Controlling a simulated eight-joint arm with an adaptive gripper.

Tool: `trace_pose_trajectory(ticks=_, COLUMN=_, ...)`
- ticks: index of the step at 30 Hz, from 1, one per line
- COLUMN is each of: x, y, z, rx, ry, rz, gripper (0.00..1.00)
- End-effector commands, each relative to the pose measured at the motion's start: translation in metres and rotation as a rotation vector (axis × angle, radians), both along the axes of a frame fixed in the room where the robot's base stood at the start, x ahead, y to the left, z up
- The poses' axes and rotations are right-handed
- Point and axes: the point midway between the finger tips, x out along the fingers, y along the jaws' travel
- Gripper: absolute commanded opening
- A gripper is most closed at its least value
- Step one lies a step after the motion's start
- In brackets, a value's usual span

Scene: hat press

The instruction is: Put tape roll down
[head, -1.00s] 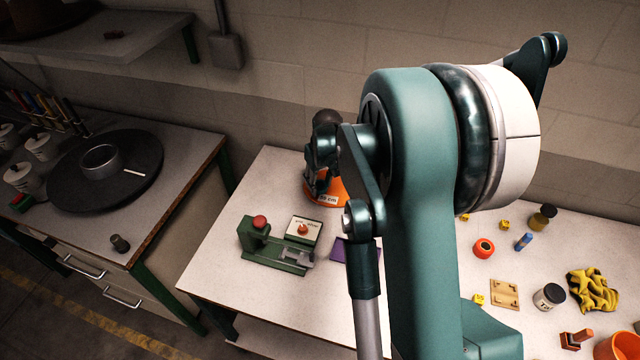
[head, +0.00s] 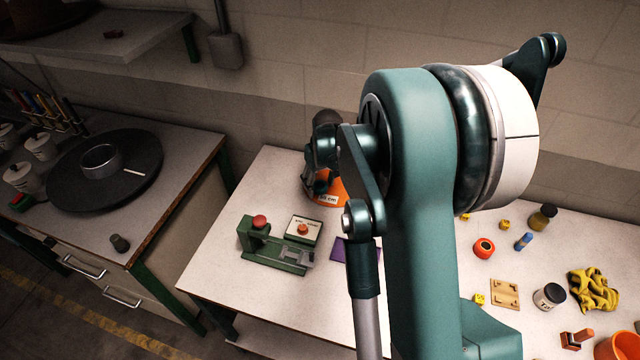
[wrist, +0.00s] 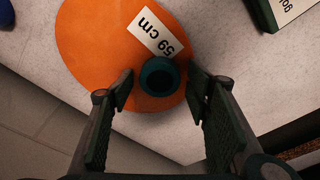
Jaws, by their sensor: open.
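In the wrist view a short dark teal ring (wrist: 158,88) with a dark hole sits on or just above the orange rounded piece (wrist: 92,42) labelled "59 cm". The ring may be the tape roll; I cannot be sure. My gripper (wrist: 160,84) is open, with one finger on each side of the ring and small gaps visible. In the head view the orange piece (head: 334,188) stands at the back left of the white table, partly hidden by my arm. A red-orange ring (head: 484,248) that also resembles a tape roll lies on the table at the right.
A green device with a red knob (head: 259,222) stands in front of the orange piece, beside a purple patch (head: 341,247). Yellow gloves (head: 594,290), a jar (head: 549,297) and a wooden plate (head: 505,294) lie at the right. My arm hides the table's middle.

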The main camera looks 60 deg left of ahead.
Motion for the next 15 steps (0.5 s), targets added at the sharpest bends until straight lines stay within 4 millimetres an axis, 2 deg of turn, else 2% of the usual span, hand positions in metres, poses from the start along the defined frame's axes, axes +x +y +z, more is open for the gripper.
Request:
trace_pose_trajectory(ticks=8, x=0.0, y=-0.002, z=0.016, rx=0.0, ry=0.0, rz=0.0, gripper=0.48)
trace_pose_trajectory(ticks=15, x=0.0, y=-0.007, z=0.047, rx=0.0, ry=0.0, rz=0.0, gripper=0.48)
